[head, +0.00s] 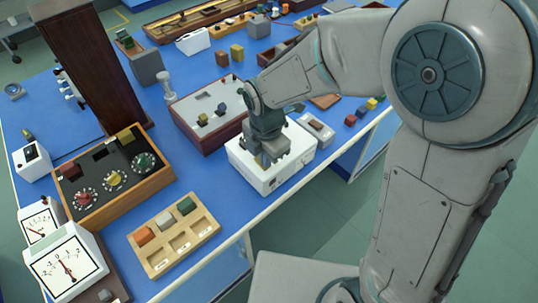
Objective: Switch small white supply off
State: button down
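A white box (250,176) stands near the table's front edge; it may be the small white supply. It has dark details on its front face. My gripper (270,158) points down over its top and hides much of that top, including any switch there. Whether the fingers touch the box, and whether they are open or shut, I cannot tell. A smaller, flatter white unit (318,126) with a brown piece on top sits just right of the box. Another small white box with a dark display (34,168) stands at the far left.
A wooden control box with knobs (138,184), a wooden tray with coloured blocks (158,262) and white meters (84,270) stand on the left. A grey-topped box (185,118) is close behind my gripper. Blue table surface (215,185) is clear left of the white box.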

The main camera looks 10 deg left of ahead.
jog(key=shift+s+f, duration=0.15)
jog(key=shift+f, duration=0.25)
jog(key=shift+w+a+r, duration=0.2)
jog(key=shift+w+a, duration=0.15)
jog(key=shift+a, duration=0.1)
jog(key=shift+w+a, duration=0.15)
jog(key=shift+a, duration=0.05)
jog(key=shift+r+p, duration=0.55)
jog(key=shift+p, duration=0.2)
notch_tip(320, 180, up, 13)
jog(key=d+p, duration=0.1)
jog(key=p, duration=0.1)
jog(key=shift+s+r, duration=0.2)
jog(key=shift+s, duration=0.1)
jog(key=shift+d, duration=0.1)
